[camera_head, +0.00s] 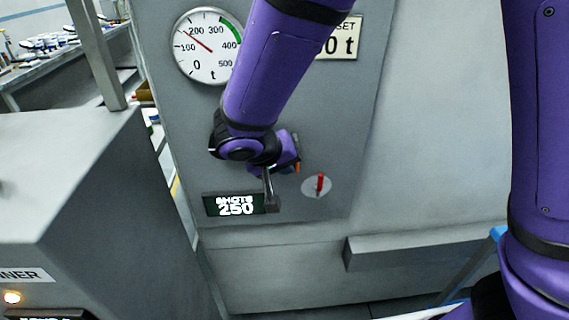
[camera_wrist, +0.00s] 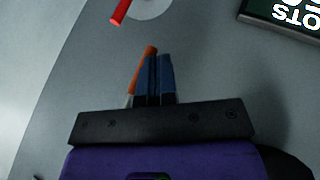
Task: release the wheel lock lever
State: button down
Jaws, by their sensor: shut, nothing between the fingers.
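A red lever (camera_head: 320,184) stands near upright on a round pale plate (camera_head: 309,187) on the grey machine face; its red end (camera_wrist: 120,12) shows at the top of the wrist view. My gripper (camera_wrist: 158,58) is shut, its dark blue fingers together. An orange bar (camera_wrist: 147,62) with a pale grey lower part is beside the fingers, on their left in the wrist view; whether it touches them I cannot tell. In the head view orange (camera_head: 297,166) shows beside my wrist, left of the red lever. No label shows which is the wheel lock lever.
A SHOTS 250 display (camera_head: 236,205) is below my wrist, with a dark block (camera_head: 272,204) at its right end. A round gauge (camera_head: 206,46) and a partly covered plate (camera_head: 343,40) are above. A grey ledge (camera_head: 420,249) juts out lower right. A grey cabinet (camera_head: 65,170) stands left.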

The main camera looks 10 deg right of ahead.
jog(key=shift+d+f+h, duration=0.1)
jog(key=shift+d+h, duration=0.05)
jog(key=shift+h, duration=0.15)
jog(key=shift+s+d+r+n+t+h, duration=0.1)
jog(key=shift+d+r+n+t+h, duration=0.3)
jog(key=shift+d+n+h, duration=0.95)
jog(key=shift+w+d+r+n+t+h, duration=0.2)
jog(key=shift+d+t+h, duration=0.45)
jog(key=shift+h, duration=1.55)
jog(key=shift+s+d+r+n+t+h, duration=0.3)
jog(key=shift+d+n+h, duration=0.45)
jog(key=shift+d+h, duration=0.7)
jog(key=shift+w+a+r+h, duration=0.1)
jog(key=shift+a+r+h, duration=0.1)
jog(key=shift+h, duration=0.2)
jog(key=shift+f, duration=0.15)
